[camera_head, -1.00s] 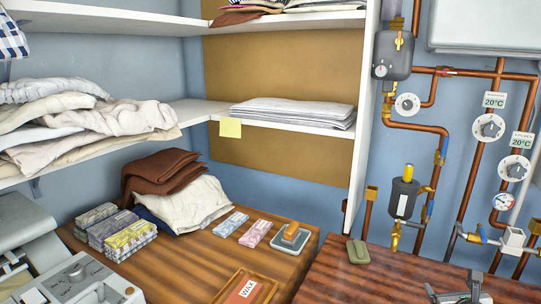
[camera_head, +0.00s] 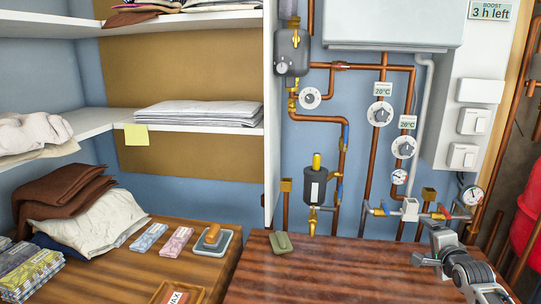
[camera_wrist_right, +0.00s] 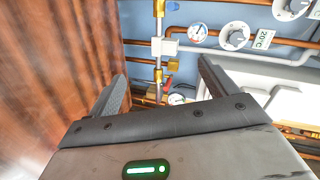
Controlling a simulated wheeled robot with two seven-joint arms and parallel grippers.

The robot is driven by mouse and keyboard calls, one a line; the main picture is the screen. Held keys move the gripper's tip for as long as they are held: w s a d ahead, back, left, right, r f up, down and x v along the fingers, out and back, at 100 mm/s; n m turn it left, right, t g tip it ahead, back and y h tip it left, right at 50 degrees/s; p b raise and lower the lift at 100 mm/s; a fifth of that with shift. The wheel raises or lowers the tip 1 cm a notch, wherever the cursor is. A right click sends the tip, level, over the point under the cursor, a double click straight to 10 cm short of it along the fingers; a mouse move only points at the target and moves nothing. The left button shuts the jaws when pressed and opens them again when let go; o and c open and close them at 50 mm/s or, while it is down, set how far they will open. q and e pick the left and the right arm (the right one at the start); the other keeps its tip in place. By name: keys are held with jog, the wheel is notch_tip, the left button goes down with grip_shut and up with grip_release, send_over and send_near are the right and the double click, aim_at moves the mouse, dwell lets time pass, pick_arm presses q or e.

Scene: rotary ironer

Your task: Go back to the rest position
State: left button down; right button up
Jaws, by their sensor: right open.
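My right gripper (camera_head: 426,258) is above the right part of the dark wooden worktop (camera_head: 330,270), with its arm coming in from the lower right corner. In the right wrist view its two fingers (camera_wrist_right: 162,88) stand apart with nothing between them. Behind them are pipes, a white valve block and dials. My left gripper is not in view in the head view.
Copper pipes with valves and dials (camera_head: 380,113) line the wall behind the gripper. A green block (camera_head: 281,243) lies on the worktop. Shelves with folded cloth (camera_head: 198,114) stand left. A red tank (camera_head: 527,225) is at the right edge. The worktop's middle is clear.

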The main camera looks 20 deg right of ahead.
jog(key=s+a+f+n+y, duration=0.1)
jog(key=s+a+f+n, duration=0.2)
jog(key=a+f+n, duration=0.1)
jog(key=s+a+f+n+g+y, duration=0.1)
jog(key=s+a+f+n+y, duration=0.1)
jog(key=a+n, duration=0.5)
jog(key=s+a+f+n+g+y, duration=0.1)
jog(key=s+a+f+n, duration=0.2)
jog(key=a+f+n, duration=0.2)
jog(key=shift+s+a+f+n+y, duration=0.15)
jog(key=shift+s+a+f+n, duration=0.05)
jog(key=shift+a+f, duration=0.35)
jog(key=shift+s+a+f+n+y, duration=0.2)
jog(key=shift+a+f, duration=0.25)
jog(key=shift+a, duration=0.2)
jog(key=s+a+f+n+g+y, duration=0.2)
jog(key=s+a+f+n+y, duration=0.25)
jog(key=s+a+n, duration=0.8)
jog(key=a+m, duration=0.6)
jog(key=a, duration=0.7)
jog(key=shift+s+a+f+t, duration=0.2)
jog(key=shift+s+t, duration=0.1)
jog(key=shift+m, duration=0.25)
